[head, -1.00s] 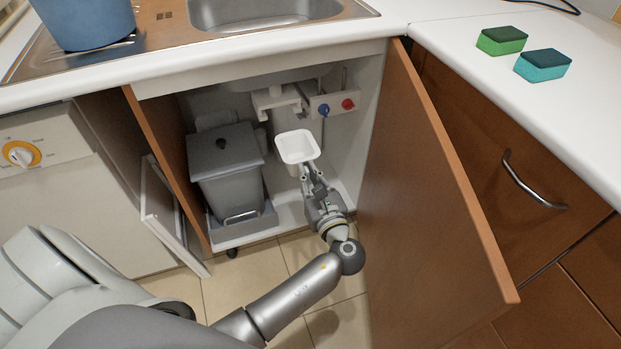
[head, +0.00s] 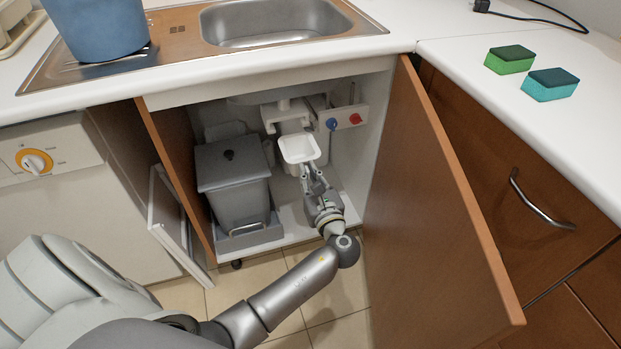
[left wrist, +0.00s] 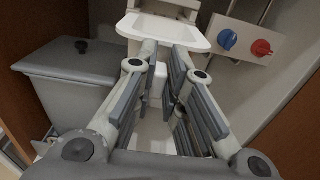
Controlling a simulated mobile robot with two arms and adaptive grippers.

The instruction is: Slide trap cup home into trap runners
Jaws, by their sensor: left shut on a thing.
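The white trap cup (head: 299,149) is an open-topped tub held inside the sink cabinet, just below and in front of the trap runners (head: 288,117). My left gripper (head: 311,172) is shut on the near side of the cup. In the left wrist view the cup (left wrist: 163,32) stands upright beyond the fingers, and part of the white runner fitting shows behind its rim. I cannot tell whether the cup touches the runners. My right gripper is not in view.
A grey lidded bin (head: 233,180) stands left of the cup. A panel with a blue knob (head: 332,124) and a red knob (head: 355,119) is to the right. The open cabinet door (head: 440,190) stands right of my arm.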

